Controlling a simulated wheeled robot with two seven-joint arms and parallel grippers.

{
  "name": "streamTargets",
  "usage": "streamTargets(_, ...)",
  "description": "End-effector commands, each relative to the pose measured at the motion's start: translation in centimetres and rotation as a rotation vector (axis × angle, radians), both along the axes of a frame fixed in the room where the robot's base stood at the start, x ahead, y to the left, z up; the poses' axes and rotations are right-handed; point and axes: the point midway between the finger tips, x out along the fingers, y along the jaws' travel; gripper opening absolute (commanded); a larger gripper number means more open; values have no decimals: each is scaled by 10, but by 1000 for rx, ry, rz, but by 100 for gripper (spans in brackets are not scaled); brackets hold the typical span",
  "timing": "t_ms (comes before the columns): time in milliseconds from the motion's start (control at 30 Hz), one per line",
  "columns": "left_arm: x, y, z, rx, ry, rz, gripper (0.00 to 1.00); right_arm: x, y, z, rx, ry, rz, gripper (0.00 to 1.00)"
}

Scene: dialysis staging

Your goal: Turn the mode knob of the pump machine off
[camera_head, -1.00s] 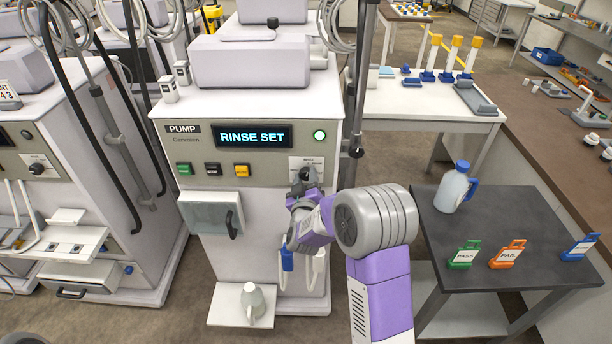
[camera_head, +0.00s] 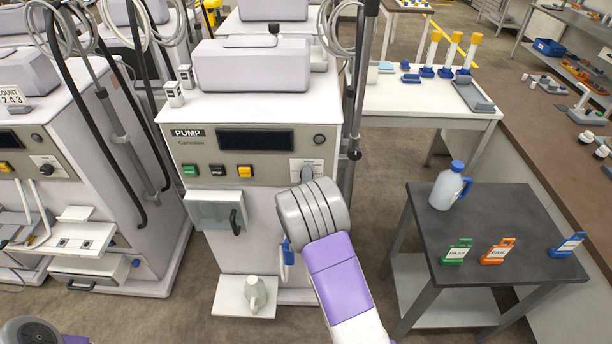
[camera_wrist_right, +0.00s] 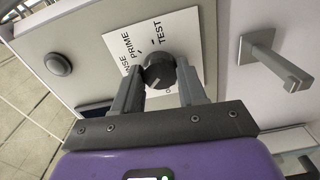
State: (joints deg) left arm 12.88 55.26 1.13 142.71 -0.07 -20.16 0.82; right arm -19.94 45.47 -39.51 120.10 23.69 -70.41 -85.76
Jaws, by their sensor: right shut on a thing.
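The pump machine (camera_head: 190,230) stands in the middle of the head view, with a PUMP label on its front. Its display (camera_head: 255,141) is dark and its round lamp (camera_head: 319,139) is unlit. In the right wrist view the black mode knob (camera_wrist_right: 159,71) sits on a white dial plate (camera_wrist_right: 180,38) marked PRIME and TEST, with other words partly hidden. My right gripper (camera_wrist_right: 158,84) is shut on the knob, one finger on each side. In the head view my right wrist hides most of the gripper. My left gripper is out of view.
Green, black and yellow buttons (camera_head: 245,171) and a handled door (camera_head: 215,212) are on the machine's front. A pole (camera_head: 357,90) stands close at its right. A dark table (camera_head: 480,215) at the right holds a jug (camera_head: 450,187) and colored tags.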

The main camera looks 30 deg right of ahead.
Motion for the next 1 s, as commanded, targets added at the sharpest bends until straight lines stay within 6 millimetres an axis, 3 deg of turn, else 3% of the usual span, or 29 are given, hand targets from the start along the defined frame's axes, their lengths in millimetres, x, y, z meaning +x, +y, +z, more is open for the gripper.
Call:
streamTargets(500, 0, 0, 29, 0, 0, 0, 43, 0, 1, 1, -419, 256, 1, 11)
streamTargets(1000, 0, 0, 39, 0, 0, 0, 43, 0, 0, 0, -698, 428, -1, 11)
